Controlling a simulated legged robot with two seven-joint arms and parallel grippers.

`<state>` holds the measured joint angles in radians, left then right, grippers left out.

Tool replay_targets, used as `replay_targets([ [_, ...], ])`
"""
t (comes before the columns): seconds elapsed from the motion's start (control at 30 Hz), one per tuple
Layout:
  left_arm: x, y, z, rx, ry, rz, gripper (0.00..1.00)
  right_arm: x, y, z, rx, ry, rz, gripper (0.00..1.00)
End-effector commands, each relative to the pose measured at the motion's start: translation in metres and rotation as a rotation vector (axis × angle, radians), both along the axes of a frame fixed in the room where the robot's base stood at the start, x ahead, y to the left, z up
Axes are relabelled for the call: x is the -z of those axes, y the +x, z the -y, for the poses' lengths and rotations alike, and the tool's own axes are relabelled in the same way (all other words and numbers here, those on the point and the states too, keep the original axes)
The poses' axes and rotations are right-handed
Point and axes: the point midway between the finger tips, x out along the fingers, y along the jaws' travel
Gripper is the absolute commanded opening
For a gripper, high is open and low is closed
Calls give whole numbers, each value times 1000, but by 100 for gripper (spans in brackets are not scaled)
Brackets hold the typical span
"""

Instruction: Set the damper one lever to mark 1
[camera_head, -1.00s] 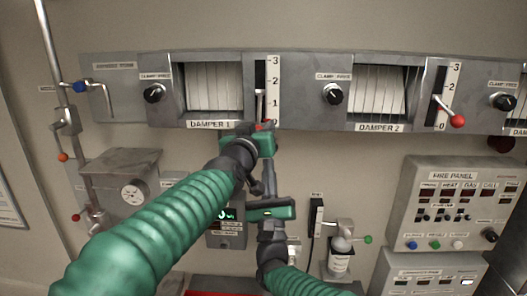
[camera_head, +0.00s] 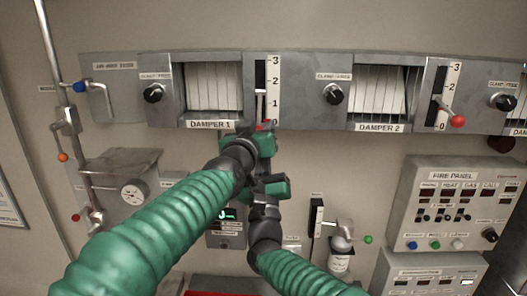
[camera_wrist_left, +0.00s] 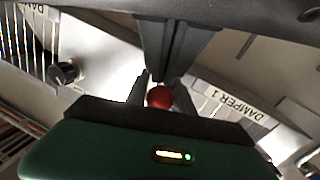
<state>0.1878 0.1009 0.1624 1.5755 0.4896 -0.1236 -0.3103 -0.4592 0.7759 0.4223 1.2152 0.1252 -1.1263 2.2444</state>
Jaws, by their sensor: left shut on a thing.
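The damper one lever (camera_head: 261,106) stands in the black slot beside the 0 to 3 scale (camera_head: 275,85). Its shaft meets the slot a little above mark 1, and its red knob hangs near the 0 in the picture. I cannot tell the exact setting. My left gripper (camera_head: 264,130) is shut on the knob from below and hides most of it. In the left wrist view the red knob (camera_wrist_left: 159,97) shows between the dark fingers. My right gripper (camera_head: 272,186) is just below the left one; its fingers are hidden.
The DAMPER 1 louvre (camera_head: 213,87) and a clamp-force knob (camera_head: 154,94) are left of the lever. Another clamp-force knob (camera_head: 332,95) and the damper two lever (camera_head: 449,112) are to the right. The fire panel (camera_head: 453,205) is lower right.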

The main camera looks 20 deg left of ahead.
Motion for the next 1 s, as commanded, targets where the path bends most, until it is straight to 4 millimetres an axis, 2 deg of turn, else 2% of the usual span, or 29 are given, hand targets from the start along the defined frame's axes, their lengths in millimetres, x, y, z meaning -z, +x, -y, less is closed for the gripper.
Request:
replay_targets([
  [0.03, 6, 1, 0, 2, -1, -12, 0, -3, -3, -1, -2, 3, 5, 0],
  [0.2, 7, 1, 0, 2, -2, -13, 0, -5, -4, -1, -4, 5, 10, 0],
  [0.23, 7, 1, 0, 2, -2, -13, 31, -5, -4, -1, -4, 5, 10, 0],
  [0.37, 6, 1, 0, 2, -1, -11, 48, -5, -4, -2, -4, 7, 11, 0],
  [0.73, 3, -4, 0, 0, 0, -6, 50, -6, -4, -2, -5, 7, 11, 0],
  [0.87, 3, -24, 0, -2, 3, -6, 50, -6, -4, -2, -4, 6, 10, 0],
  [1.0, 3, -52, 6, 4, 2, -9, 50, -4, -1, 1, 2, 3, 4, 0],
])
